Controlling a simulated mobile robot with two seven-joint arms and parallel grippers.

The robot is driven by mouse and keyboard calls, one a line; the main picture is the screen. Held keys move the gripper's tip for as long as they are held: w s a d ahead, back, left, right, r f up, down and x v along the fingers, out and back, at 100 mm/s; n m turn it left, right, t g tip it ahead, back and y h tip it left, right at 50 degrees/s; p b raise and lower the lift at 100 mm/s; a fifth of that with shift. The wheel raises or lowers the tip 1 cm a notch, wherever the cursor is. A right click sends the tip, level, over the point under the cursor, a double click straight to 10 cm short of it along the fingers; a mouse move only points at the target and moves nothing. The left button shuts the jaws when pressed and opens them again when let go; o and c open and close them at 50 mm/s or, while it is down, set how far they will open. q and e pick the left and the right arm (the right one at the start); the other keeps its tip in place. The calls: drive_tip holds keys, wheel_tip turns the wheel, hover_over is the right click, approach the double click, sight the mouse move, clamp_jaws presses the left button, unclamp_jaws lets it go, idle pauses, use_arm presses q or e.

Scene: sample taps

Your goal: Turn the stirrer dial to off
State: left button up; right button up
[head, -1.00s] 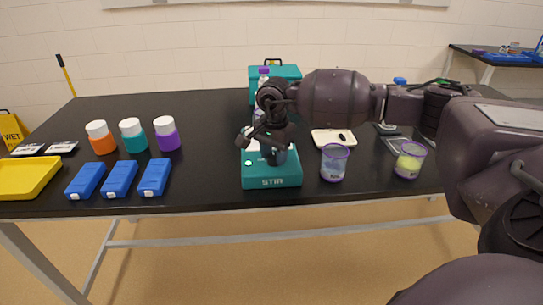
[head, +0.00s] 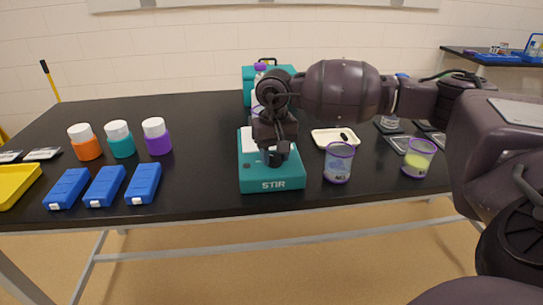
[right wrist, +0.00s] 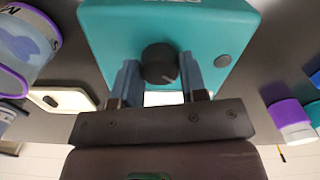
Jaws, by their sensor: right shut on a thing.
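The teal stirrer (head: 272,184), marked STIR, stands near the front edge of the black table. Its dark round dial (right wrist: 160,63) shows in the right wrist view, on the stirrer's teal face, with a pale pointer mark towards its lower right. My right gripper (head: 273,157) is over the stirrer in the head view, pointing down and covering the dial there. In the right wrist view its two fingers stand on either side of the dial, shut on it. My left gripper is not in view.
Purple-rimmed beakers (head: 338,163) (head: 418,158) stand to the right of the stirrer, with a white tray (head: 335,138) behind. Several blue boxes (head: 105,187) and capped bottles (head: 121,139) are to the left. A teal case (head: 248,82) is behind. Table between boxes and stirrer is clear.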

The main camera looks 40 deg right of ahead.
sight(274, 156)
drive_tip(key=shift+n, duration=0.7)
drive_tip(key=shift+n+b, duration=0.3)
drive_tip(key=o, duration=0.9)
drive_tip(key=shift+r, duration=0.1)
wheel_tip(274, 156, up, 11)
drive_tip(key=shift+f+p, duration=0.15)
drive_tip(key=shift+p, duration=0.45)
